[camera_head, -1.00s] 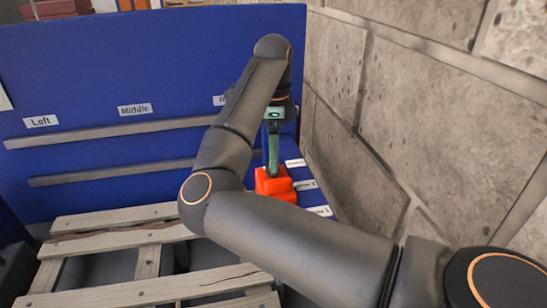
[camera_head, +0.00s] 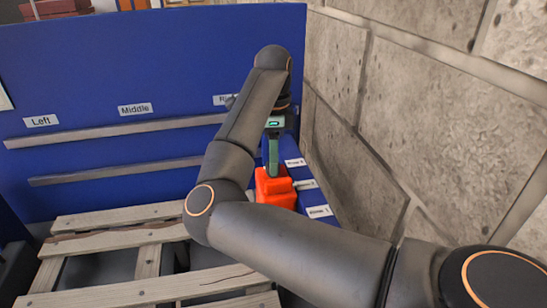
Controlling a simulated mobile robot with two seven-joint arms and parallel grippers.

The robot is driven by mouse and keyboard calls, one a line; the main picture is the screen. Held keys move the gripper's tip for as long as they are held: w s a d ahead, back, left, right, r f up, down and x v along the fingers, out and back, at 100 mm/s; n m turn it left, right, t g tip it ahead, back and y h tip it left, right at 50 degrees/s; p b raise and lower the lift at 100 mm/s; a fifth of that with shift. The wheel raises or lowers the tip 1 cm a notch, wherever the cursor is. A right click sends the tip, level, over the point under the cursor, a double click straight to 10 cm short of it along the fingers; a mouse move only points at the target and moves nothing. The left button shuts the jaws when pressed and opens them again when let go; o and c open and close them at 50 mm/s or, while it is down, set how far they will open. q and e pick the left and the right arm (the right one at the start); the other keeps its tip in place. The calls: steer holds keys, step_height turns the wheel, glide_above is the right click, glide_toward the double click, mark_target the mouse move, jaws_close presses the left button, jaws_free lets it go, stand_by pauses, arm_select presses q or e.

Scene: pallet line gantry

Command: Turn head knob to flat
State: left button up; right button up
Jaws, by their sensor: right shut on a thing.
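An orange-red block-shaped piece (camera_head: 275,189) stands at the left edge of a blue ledge, below my right gripper. My right gripper (camera_head: 273,170) points down at it, with greenish fingers touching its top. It is shut on the orange-red piece, though the exact contact is small and partly hidden. A pale short piece (camera_head: 305,184) shows at the block's right side. I cannot make out a separate knob or a flat mark. My left gripper is not in view.
A blue panel (camera_head: 110,85) with Left and Middle labels stands behind, with two grey rails. A wooden pallet (camera_head: 110,238) lies at lower left. The blue ledge (camera_head: 309,198) carries small white labels. A stone wall (camera_head: 430,110) rises close on the right.

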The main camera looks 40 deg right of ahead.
jaws_close()
